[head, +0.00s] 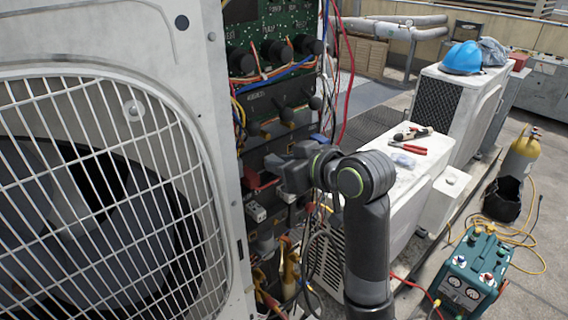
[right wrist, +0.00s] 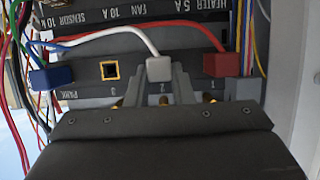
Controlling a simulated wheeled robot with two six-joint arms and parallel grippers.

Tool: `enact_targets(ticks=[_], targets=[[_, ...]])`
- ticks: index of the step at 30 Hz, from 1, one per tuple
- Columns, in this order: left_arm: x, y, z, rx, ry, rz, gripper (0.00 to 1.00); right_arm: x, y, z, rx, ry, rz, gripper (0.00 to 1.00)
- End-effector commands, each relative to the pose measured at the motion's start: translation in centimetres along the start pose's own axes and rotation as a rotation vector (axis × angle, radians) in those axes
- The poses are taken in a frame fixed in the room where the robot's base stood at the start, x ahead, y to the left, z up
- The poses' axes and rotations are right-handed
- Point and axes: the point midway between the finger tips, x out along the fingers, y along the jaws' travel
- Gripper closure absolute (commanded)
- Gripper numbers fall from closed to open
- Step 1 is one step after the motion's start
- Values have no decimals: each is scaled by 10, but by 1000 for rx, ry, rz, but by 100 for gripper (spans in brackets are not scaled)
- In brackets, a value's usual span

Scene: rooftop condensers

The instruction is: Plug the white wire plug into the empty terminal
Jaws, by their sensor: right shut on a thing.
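The white wire plug (right wrist: 159,69) shows in the right wrist view, with a white wire running off to the left. My right gripper (right wrist: 160,88) is shut on it, one finger on each side. The empty terminal (right wrist: 109,70) is a dark square opening with a yellow frame, just left of the white plug. I cannot tell whether the white plug touches the terminal strip behind it. In the head view my right gripper (head: 280,172) reaches into the open electrical bay, and the plug is not discernible there. My left gripper is not in view.
A blue plug (right wrist: 50,77) sits left of the empty terminal and a red plug (right wrist: 222,64) sits right of the white one. Loose coloured wires hang at both sides. The fan grille (head: 100,190) borders the bay on the left.

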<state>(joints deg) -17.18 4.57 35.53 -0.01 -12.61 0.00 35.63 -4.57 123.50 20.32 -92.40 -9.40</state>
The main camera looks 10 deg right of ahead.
Motion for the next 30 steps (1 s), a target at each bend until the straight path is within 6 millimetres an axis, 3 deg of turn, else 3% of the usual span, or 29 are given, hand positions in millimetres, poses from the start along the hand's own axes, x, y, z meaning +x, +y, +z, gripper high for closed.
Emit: enact_targets(ticks=[1,2,8,20,30], targets=[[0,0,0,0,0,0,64,0,0,-2,-1,5,1,100],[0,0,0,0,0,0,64,0,0,-2,-1,5,1,78],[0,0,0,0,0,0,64,0,0,-1,0,4,0,53],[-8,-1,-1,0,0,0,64,-8,0,-3,1,2,1,53],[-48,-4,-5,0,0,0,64,-56,1,-6,0,0,2,53]])
